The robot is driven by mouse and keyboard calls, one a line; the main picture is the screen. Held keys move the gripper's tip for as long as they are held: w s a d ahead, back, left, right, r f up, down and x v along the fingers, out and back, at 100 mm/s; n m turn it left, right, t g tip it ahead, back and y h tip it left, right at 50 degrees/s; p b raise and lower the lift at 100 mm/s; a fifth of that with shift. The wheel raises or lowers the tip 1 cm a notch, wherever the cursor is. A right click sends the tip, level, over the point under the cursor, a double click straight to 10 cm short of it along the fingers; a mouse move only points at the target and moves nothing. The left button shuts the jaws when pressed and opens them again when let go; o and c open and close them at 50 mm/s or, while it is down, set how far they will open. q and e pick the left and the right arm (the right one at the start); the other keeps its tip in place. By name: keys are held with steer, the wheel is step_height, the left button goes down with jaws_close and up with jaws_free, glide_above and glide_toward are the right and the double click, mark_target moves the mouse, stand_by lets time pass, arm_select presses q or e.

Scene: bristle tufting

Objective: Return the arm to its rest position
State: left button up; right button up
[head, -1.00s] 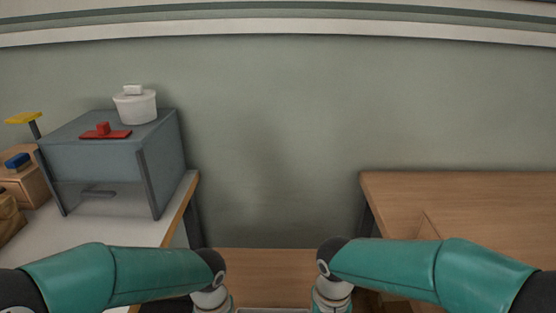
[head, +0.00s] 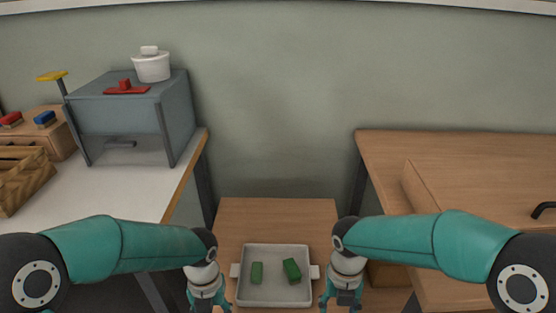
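My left gripper (head: 208,304) points down at the left side of a grey tray (head: 272,300), close to its left handle. My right gripper (head: 340,298) points down at the tray's right side, close to its right handle. The fingers of the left gripper are cut by the bottom edge of the picture. The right gripper's fingers look spread apart with nothing between them. Two green blocks lie in the tray, one on the left (head: 257,272) and one on the right (head: 292,270).
The tray sits on a low wooden table (head: 275,215). At left, a white-topped table (head: 130,195) holds a grey cabinet (head: 125,110) with a white pot (head: 151,67) and a red-handled piece (head: 127,89), and a wooden crate (head: 22,180). A wooden desk (head: 480,155) stands at right.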

steer(key=s+a+f+m+y, duration=0.1)
steer(key=s+f+m+y, duration=0.1)
steer(key=s+f+m, duration=1.05)
steer(key=s+a+f+m+y, duration=0.1)
steer(key=s+f+m+y, duration=0.4)
steer(key=m, duration=1.2)
arm_select(q)
steer(key=s+d+f+m+t+h, duration=0.15)
steer(key=s+f+m, duration=0.65)
steer(key=m, duration=0.9)
steer(key=s+d+f+m+h, duration=0.1)
steer(key=s+f+m+h, duration=0.2)
steer(key=s+f+m, duration=1)
steer(key=w+r+m+p, duration=0.2)
steer(key=w+r+p, duration=0.1)
steer(key=r+p, duration=0.6)
steer(key=w+r+m+p, duration=0.2)
steer(key=w+r+p, duration=0.1)
steer(key=r+p, duration=0.6)
step_height(320, 180, up, 3)
steer(key=shift+w+f, duration=0.1)
steer(key=shift+w, duration=0.3)
arm_select(e)
step_height(320, 180, up, 15)
steer(key=w+m+t+h, duration=0.1)
steer(key=w+m+h, duration=0.1)
steer(key=m, duration=0.5)
steer(key=shift+w+d+t+h, duration=0.4)
steer(key=shift+w+d, duration=0.05)
